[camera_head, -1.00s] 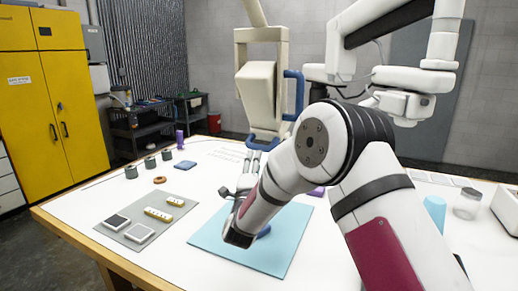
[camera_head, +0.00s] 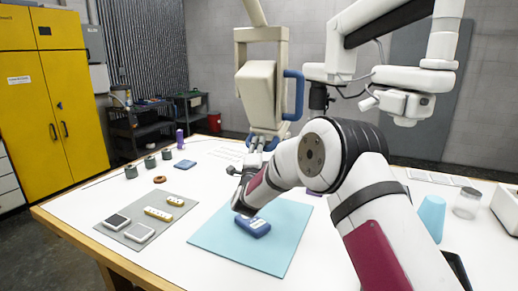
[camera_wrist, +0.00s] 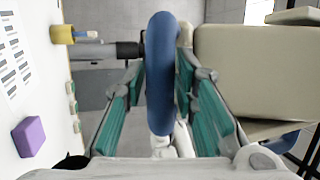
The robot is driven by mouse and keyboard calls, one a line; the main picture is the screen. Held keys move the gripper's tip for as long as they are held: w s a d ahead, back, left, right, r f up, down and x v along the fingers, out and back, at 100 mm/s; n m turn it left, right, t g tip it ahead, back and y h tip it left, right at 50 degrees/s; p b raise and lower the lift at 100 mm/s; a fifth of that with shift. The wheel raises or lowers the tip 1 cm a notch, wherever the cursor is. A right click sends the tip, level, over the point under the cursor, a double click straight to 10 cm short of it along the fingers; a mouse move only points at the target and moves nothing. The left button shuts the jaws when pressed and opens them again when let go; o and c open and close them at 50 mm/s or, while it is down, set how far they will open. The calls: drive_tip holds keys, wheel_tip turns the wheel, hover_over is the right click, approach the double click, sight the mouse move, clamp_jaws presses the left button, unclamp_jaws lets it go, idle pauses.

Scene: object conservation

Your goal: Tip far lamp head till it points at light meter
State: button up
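The far lamp head (camera_head: 257,84) is a beige box hanging over the far side of the table, with a blue handle (camera_head: 294,95) on its right. In the wrist view a thick blue bar (camera_wrist: 160,75) runs between my gripper's teal-padded fingers (camera_wrist: 162,85), beside the beige head (camera_wrist: 255,75). My gripper (camera_head: 262,145) is at the head's lower end, with one finger on each side of the bar. Whether both pads touch it is unclear. A blue device with a pale label (camera_head: 254,227), probably the light meter, lies on a teal mat (camera_head: 285,240) below my arm.
A second, white jointed lamp (camera_head: 405,95) hangs at the right. A grey mat (camera_head: 112,235) with several small devices lies at the left. Several dark green cylinders (camera_head: 150,162) stand behind it. A blue cup (camera_head: 431,215) and a clear jar (camera_head: 467,203) stand at the right.

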clamp_jaws()
drive_tip(key=s+a+r+g+p, duration=0.2)
drive_tip(key=s+r+p, duration=0.1)
drive_tip(key=s, duration=0.3)
drive_tip(key=s+a+r+m+g+p, duration=0.1)
drive_tip(key=s+a+r+g+p, duration=0.1)
drive_tip(key=s+p, duration=0.3)
drive_tip(key=shift+s+a+r, duration=0.35)
drive_tip(key=shift+a+r, duration=0.4)
drive_tip(key=shift+r, duration=0.15)
drive_tip(key=o, duration=0.6)
unclamp_jaws()
